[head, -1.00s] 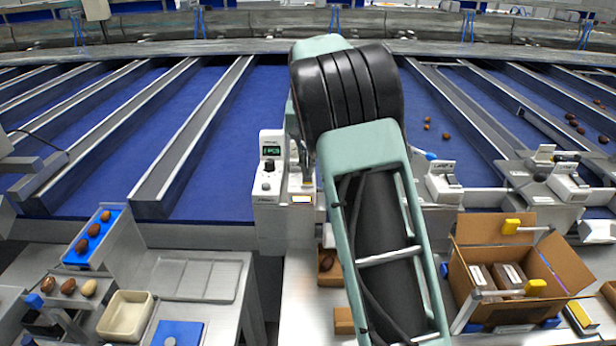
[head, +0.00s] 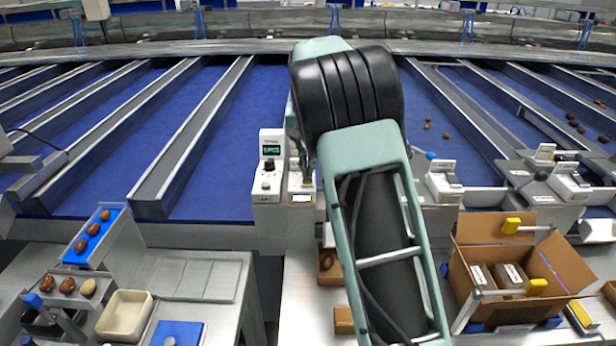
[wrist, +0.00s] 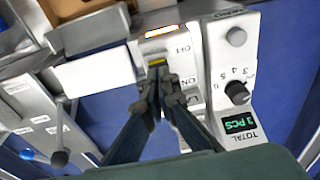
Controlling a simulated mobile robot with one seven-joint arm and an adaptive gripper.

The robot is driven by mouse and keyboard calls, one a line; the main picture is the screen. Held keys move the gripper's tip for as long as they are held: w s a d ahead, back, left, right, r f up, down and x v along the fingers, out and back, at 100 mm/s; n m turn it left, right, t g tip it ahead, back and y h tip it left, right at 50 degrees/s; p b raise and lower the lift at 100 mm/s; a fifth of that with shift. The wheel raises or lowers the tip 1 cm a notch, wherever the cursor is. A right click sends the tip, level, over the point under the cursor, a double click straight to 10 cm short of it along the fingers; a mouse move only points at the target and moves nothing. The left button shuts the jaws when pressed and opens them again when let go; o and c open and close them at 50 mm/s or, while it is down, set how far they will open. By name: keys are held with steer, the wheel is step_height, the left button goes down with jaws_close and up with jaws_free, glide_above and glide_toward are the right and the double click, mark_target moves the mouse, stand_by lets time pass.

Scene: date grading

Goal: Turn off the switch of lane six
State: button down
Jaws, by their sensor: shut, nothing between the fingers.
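A white control box (head: 270,165) with a green display and a black knob stands at the front edge of the blue lanes in the head view. Beside it is a switch panel (head: 300,184) with a small white window with a coloured edge. In the wrist view the panel (wrist: 196,96) carries the words OFF and ON, with an amber-edged window (wrist: 161,32) beyond. My gripper (wrist: 158,66) is shut and empty, its fingertips over the panel beside these words. The fingers hide the switch lever, so its position and any contact cannot be told. No lane number is readable.
My arm covers the middle of the head view. An open cardboard box (head: 520,262) stands at the right. A cream tray (head: 124,314) and a blue date holder (head: 92,238) are at the left. Another switch unit (head: 443,180) stands right of my arm.

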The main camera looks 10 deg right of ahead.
mark_target(307, 179)
steer(key=shift+f+b, duration=0.4)
steer(key=shift+f, duration=0.35)
steer(key=shift+r, duration=0.1)
step_height(307, 179, up, 7)
steer(key=p, duration=0.6)
stand_by(0.4)
